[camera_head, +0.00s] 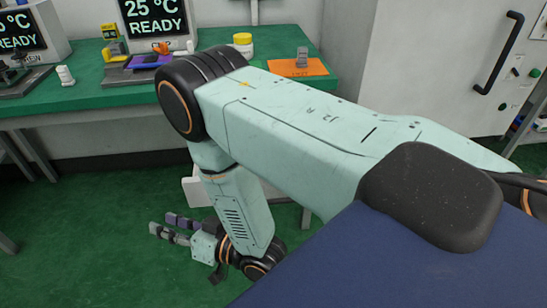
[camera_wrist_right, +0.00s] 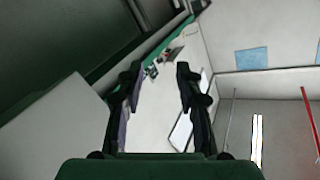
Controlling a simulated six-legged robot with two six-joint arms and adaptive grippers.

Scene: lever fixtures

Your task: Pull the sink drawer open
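My right gripper (camera_head: 162,223) hangs low over the green floor in the head view, in front of the green bench. In the right wrist view its two dark fingers (camera_wrist_right: 158,74) stand apart with nothing between them. A white panel or box (camera_head: 193,194) shows low under the bench, partly hidden behind my right forearm. I cannot tell whether it is the sink drawer. No sink or drawer handle can be made out in either view. A pale flat-sided block (camera_wrist_right: 45,130) fills the lower left of the wrist view; I cannot tell what it is. My left gripper is not in view.
The green bench (camera_head: 100,101) carries display units (camera_head: 155,22), a yellow-lidded jar (camera_head: 242,42) and an orange plate (camera_head: 298,67). A grey cabinet with a black handle (camera_head: 499,52) stands at the right. The floor at the lower left is clear.

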